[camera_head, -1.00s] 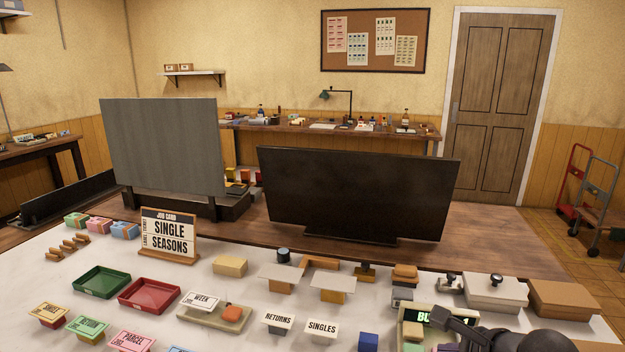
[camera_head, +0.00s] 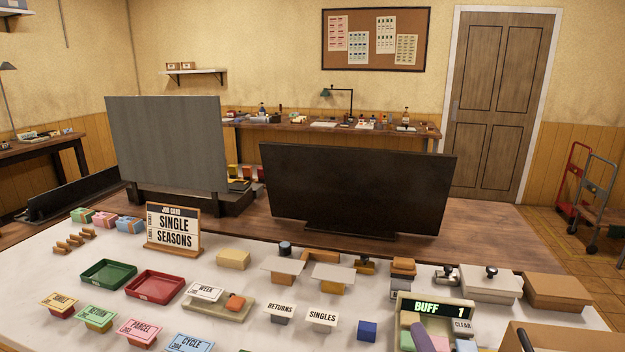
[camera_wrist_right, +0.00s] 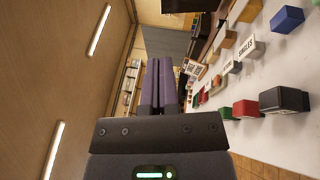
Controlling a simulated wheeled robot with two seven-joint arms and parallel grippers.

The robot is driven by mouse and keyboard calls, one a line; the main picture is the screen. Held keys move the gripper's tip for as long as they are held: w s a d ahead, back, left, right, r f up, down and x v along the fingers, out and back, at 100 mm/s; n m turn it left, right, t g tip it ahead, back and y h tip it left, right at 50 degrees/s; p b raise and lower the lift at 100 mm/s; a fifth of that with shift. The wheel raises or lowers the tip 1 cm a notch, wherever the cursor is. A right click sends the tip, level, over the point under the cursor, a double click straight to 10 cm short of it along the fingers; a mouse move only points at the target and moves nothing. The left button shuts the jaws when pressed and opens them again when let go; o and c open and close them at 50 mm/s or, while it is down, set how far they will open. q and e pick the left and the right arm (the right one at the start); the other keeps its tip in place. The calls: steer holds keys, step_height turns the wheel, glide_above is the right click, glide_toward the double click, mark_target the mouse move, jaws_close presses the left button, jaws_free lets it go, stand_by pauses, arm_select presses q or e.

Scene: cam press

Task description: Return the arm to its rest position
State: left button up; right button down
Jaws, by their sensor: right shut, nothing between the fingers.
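My right gripper (camera_wrist_right: 159,64) shows in the right wrist view. Its two long purple-grey fingers lie side by side, shut, with nothing between them. The fingers are clear of the white table top, with the row of objects to the right of them in that view. My left gripper is in neither current view.
The white table (camera_head: 75,285) holds a job card (camera_head: 173,231), a green tray (camera_head: 108,273), a red tray (camera_head: 155,286), several stamps and blocks, and a display unit (camera_head: 436,309) reading BUFF 1. A dark screen (camera_head: 355,190) stands behind.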

steer(key=s+d+f+m+g+h, duration=0.3)
steer(key=s+f+m+g+h, duration=0.2)
steer(key=s+f+m+g, duration=0.95)
steer(key=s+a+f+m+g+y, duration=0.3)
steer(key=s+f+m, duration=0.2)
steer(key=s, duration=0.3)
step_height(320, 180, down, 17)
steer(key=s, duration=0.2)
steer(key=s+d+f+g, duration=0.1)
steer(key=s+d+f, duration=0.2)
steer(key=s+f, duration=0.7)
steer(key=s, duration=0.3)
steer(key=shift+s+d+f+n+g+h, duration=0.15)
steer(key=shift+n+g+h, duration=0.15)
steer(key=shift+n+g, duration=0.05)
